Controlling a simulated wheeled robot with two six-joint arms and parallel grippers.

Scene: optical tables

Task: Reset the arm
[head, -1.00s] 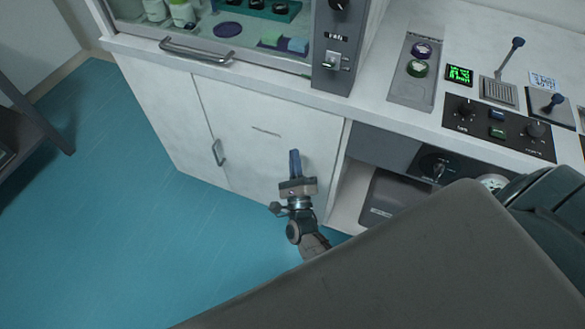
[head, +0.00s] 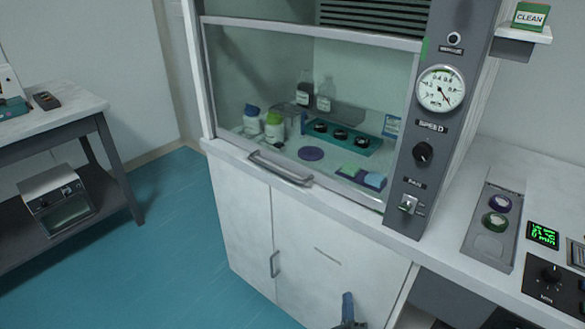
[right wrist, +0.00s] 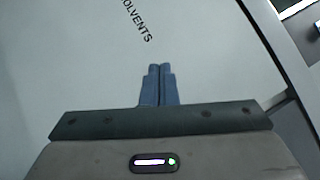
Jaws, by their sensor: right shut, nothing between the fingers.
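My right gripper (head: 347,300) shows at the bottom edge of the head view, in front of the white cabinet below the fume hood. Only its blue fingers and a bit of its body are in view there. In the right wrist view its blue fingers (right wrist: 158,84) are together with nothing between them, facing a pale panel lettered "OLVENTS". My left gripper is in neither view.
The fume hood (head: 310,42) holds white bottles (head: 274,127), a teal rack (head: 343,138) and a purple disc (head: 311,153). A grey panel with a gauge (head: 440,88) stands at its right. A side table (head: 60,118) is at left. Blue floor between is clear.

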